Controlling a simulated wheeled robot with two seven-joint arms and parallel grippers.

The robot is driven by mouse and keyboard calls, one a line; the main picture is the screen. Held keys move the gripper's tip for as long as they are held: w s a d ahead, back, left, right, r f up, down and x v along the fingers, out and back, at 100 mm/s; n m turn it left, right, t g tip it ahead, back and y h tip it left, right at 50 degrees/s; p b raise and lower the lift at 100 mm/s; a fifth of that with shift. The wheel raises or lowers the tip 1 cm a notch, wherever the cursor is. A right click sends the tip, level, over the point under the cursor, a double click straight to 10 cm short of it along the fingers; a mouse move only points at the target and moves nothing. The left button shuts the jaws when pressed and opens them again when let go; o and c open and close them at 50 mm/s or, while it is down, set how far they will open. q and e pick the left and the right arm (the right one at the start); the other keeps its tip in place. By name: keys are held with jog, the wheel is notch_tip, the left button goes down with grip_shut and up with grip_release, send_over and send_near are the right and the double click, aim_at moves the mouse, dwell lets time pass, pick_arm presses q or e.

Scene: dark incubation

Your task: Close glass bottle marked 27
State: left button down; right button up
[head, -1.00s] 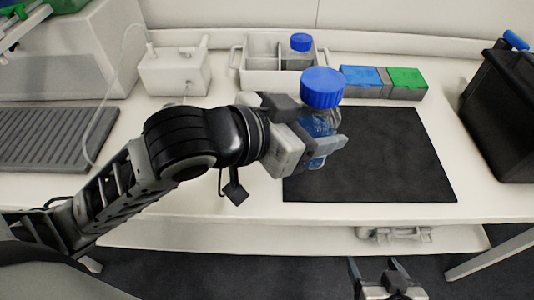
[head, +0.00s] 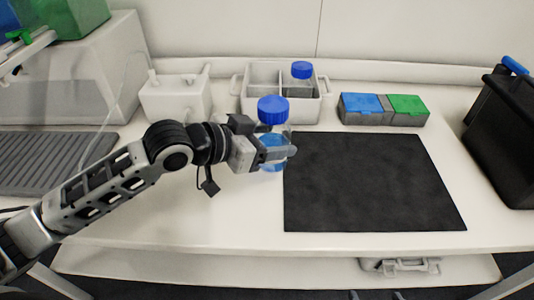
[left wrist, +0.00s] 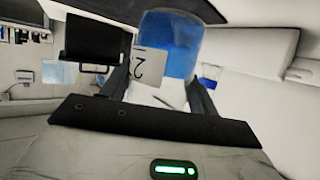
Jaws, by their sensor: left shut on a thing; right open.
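A clear glass bottle (head: 273,141) with blue liquid and a blue screw cap (head: 272,110) stands upright in my left gripper (head: 278,152). The cap sits on its neck. My left gripper is shut around the bottle's body, left of the black mat. In the left wrist view the bottle (left wrist: 170,42) is between the fingers. Its white label (left wrist: 147,66) shows a "2"; the rest of the number is hidden. Only the fingertips of my right gripper (head: 376,295) show at the bottom edge of the head view, apart and empty.
A white divided carrier (head: 282,107) behind holds another blue-capped bottle (head: 301,83). The black mat (head: 375,185) is bare. Blue-lidded (head: 362,105) and green-lidded (head: 408,107) boxes stand behind it. A white pump-like device (head: 176,98) is at left, a black container (head: 503,135) at right.

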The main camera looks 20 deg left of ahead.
pick_arm(q)
jog(key=shift+w+a+f, duration=0.2)
jog(key=shift+w+f, duration=0.05)
jog(key=shift+f, duration=0.1)
jog(key=shift+w+a+f, duration=0.15)
jog(key=shift+f, duration=0.15)
jog(key=shift+w+a+f, duration=0.15)
jog(key=shift+f, duration=1.55)
jog(key=shift+f, duration=0.15)
jog(key=shift+f+b, duration=0.25)
jog(key=shift+b, duration=0.05)
jog(key=shift+c, duration=2)
grip_release()
jog(key=shift+f, duration=0.1)
